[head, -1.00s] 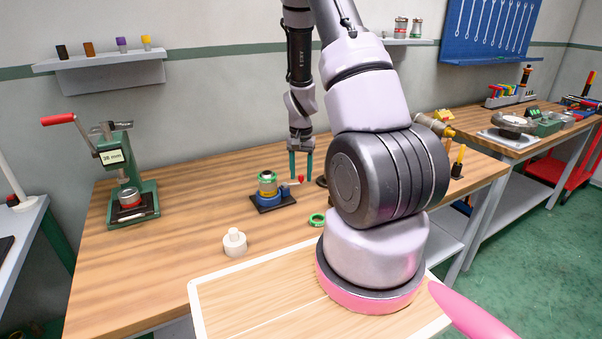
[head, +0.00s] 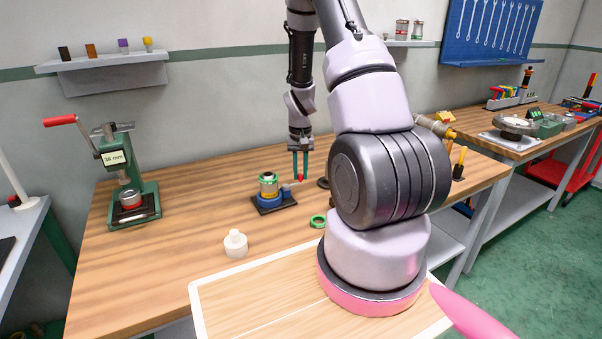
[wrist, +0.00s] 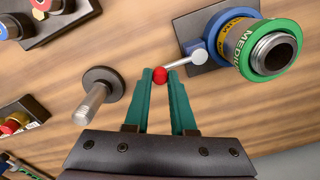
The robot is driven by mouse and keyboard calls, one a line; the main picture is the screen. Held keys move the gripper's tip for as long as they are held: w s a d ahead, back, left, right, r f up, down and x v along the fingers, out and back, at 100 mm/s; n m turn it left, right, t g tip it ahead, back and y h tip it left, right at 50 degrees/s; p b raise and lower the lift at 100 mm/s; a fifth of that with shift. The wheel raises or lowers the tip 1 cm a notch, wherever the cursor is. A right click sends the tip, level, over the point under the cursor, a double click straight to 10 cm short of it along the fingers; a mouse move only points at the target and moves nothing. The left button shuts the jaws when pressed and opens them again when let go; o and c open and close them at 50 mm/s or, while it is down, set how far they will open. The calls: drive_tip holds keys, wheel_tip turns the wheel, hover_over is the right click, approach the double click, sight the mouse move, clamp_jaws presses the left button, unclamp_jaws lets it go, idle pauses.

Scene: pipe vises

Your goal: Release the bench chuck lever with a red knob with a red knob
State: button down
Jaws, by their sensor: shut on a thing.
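The bench chuck (head: 270,198) is a blue body on a dark base plate, holding an upright cylinder with a green ring on top (head: 268,178). It also shows at the upper right of the wrist view (wrist: 228,38). Its metal lever (wrist: 184,62) sticks out toward my gripper and ends in a red knob (wrist: 160,75). My gripper (head: 300,180) points down beside the chuck, with green fingers. In the wrist view its fingertips (wrist: 160,76) are shut on the red knob, one on each side.
A green ring (head: 318,221) and a white stepped part (head: 235,243) lie on the bench. A green press with a red handle (head: 130,180) stands at the left. A threaded bolt with a round flange (wrist: 97,92) stands left of my fingers.

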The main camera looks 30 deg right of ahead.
drive_tip(key=c, duration=0.7)
unclamp_jaws()
drive_tip(key=shift+c, duration=0.2)
wheel_tip(320, 180, up, 11)
drive_tip(key=s+a+r+t+y, duration=0.15)
drive_tip(key=s+a+r, duration=0.25)
drive_tip(key=r, duration=0.6)
drive_tip(key=s+a+r+t+h, duration=0.15)
drive_tip(key=s+a+r, duration=0.25)
drive_tip(key=r, duration=0.5)
drive_tip(key=s+a+r+t+y, duration=0.1)
drive_tip(key=s+a+r+t, duration=0.1)
drive_tip(key=s+r, duration=0.2)
drive_tip(key=s+a+r+t+y, duration=0.1)
drive_tip(key=s+a+r+t, duration=0.1)
drive_tip(key=s, duration=0.7)
wheel_tip(320, 180, up, 3)
drive_tip(key=shift+s+a+f+n, duration=0.1)
drive_tip(key=shift+s+a+n, duration=0.15)
drive_tip(key=shift+a, duration=0.5)
